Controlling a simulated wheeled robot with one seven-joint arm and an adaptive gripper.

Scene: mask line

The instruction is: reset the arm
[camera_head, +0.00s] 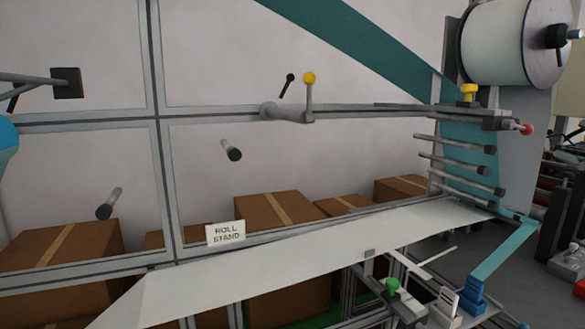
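My gripper and arm are not in view. A swing lever with a yellow ball knob (309,79) stands upright on a grey pivot at the left end of a long horizontal rail (390,109). A thin black-knobbed rod (287,84) leans beside it. At the rail's right end are a yellow knob (468,92) and a red knob (526,130).
A white web (280,262) crosses the front. A green knob (392,285) is at the lower right.

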